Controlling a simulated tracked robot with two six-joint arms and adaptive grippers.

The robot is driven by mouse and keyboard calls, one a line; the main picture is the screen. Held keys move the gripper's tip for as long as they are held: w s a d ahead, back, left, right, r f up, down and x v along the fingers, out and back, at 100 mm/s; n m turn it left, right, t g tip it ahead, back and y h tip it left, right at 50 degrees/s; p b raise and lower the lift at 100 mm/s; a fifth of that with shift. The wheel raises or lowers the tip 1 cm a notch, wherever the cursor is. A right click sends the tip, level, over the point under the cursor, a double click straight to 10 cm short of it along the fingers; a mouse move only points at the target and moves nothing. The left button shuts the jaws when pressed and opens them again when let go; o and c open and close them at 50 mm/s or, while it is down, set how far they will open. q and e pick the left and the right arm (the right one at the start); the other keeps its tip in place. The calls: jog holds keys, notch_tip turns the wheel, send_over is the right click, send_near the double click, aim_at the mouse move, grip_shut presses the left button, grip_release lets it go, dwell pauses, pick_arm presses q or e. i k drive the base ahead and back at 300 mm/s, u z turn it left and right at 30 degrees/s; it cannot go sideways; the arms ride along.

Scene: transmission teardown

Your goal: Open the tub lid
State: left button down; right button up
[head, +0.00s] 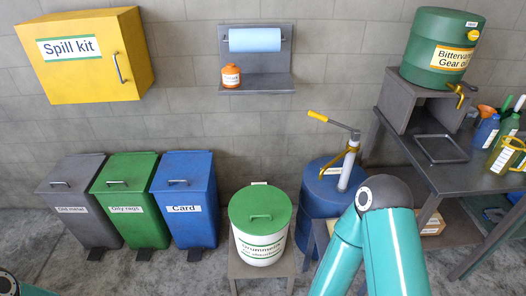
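The tub (263,248) is white with green bands and a label, partly legible as "absorbent". It stands on a small grey stand. A small pale tab shows at the lid's back edge. Neither gripper is in view. A teal bent link of my arm fills the lower right, to the right of the tub, and a small piece of my other arm shows at the bottom left corner.
Grey, green and blue bins (184,193) stand left of the tub. A blue drum (322,203) with a hand pump stands close on its right. A workbench (462,190) with a green oil keg (440,50) and bottles is at right. Floor before the bins is clear.

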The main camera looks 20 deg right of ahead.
aim_at(261, 209)
jog(key=z, duration=0.1)
jog(key=i, duration=1)
jog(key=u, duration=0.1)
